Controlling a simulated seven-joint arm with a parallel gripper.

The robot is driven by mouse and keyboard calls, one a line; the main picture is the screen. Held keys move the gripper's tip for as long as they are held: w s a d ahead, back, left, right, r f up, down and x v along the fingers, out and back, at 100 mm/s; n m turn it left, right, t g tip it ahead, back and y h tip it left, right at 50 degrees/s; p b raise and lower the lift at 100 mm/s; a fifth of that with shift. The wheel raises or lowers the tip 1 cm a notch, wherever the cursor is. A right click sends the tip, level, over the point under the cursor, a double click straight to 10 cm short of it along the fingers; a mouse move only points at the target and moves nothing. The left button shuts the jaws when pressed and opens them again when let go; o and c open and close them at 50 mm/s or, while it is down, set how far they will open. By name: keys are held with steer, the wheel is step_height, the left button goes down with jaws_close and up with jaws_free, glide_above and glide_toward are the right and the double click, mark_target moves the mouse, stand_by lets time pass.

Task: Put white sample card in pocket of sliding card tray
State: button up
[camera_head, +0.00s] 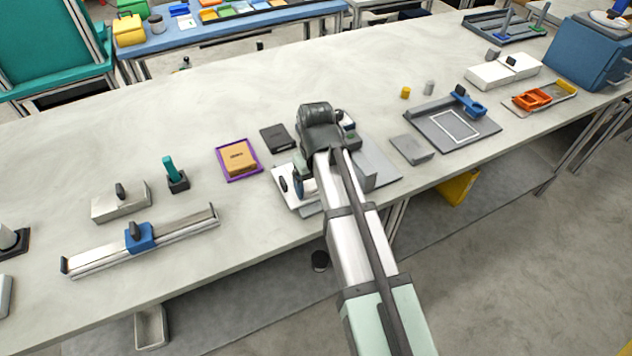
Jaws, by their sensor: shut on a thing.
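My gripper (303,178) is above the left part of a pale, low fixture near the front edge of the table, which looks like the sliding card tray (284,196). A dark oval knob shows on the tray's left side. My wrist and forearm cover the middle of the fixture, and a grey plate (380,168) shows to the right of the arm. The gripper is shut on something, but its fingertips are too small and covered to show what. I cannot make out the white sample card or the pocket.
An orange block in a purple tray (239,174) and a dark flat square (277,138) lie to the left. A grey block (411,149) lies to the right. A rail with a blue slider (141,236) is at front left. The table's back middle is clear.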

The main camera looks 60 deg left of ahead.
steer(key=shift+d+f, duration=0.1)
steer(key=shift+f, duration=0.35)
steer(key=shift+d+f, duration=0.1)
steer(key=shift+f, duration=0.1)
steer(key=o, duration=0.9)
steer(key=shift+c, duration=0.2)
steer(key=shift+r, duration=0.6)
step_height(320, 180, up, 12)
steer(key=shift+a, duration=0.2)
steer(key=shift+r, duration=0.1)
